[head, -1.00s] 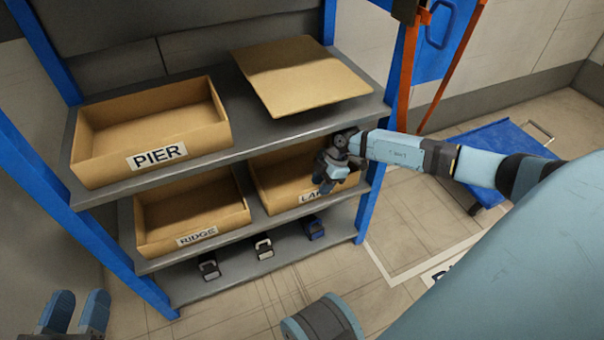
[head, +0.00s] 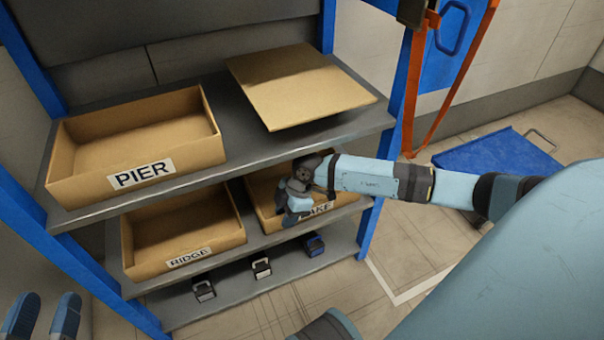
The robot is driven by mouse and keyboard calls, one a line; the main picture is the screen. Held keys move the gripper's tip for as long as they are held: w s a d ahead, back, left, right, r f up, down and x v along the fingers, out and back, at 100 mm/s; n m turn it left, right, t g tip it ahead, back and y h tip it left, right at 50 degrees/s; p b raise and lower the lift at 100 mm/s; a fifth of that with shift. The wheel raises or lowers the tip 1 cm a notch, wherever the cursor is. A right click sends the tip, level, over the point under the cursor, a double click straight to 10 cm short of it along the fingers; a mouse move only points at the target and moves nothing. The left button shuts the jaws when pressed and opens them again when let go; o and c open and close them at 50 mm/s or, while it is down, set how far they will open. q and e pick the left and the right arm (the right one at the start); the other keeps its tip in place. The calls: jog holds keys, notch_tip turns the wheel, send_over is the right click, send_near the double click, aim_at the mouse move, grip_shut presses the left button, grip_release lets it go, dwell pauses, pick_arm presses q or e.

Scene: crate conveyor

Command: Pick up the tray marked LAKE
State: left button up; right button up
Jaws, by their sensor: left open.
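The tray marked LAKE (head: 343,204) is a tan open box on the middle shelf, at the right. My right gripper (head: 292,214) is in front of it and covers part of its front and the first letter of its label. Whether its fingers are open or shut, or touch the tray, I cannot tell. My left gripper (head: 42,316) is at the bottom left corner, its two blue fingers apart with nothing between them, away from the shelves.
A PIER tray (head: 205,150) stands on the top shelf beside a flat tan board (head: 300,85). A RIDGE tray (head: 225,239) stands left of the LAKE tray. Small devices (head: 262,268) sit on the bottom shelf. A blue upright (head: 368,235) is at the right; a blue cart (head: 495,152) stands beyond.

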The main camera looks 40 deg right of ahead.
jog(key=shift+a+f+p, duration=0.1)
jog(key=shift+f+p, duration=0.2)
jog(key=shift+p, duration=0.2)
dwell(0.8)
grip_shut()
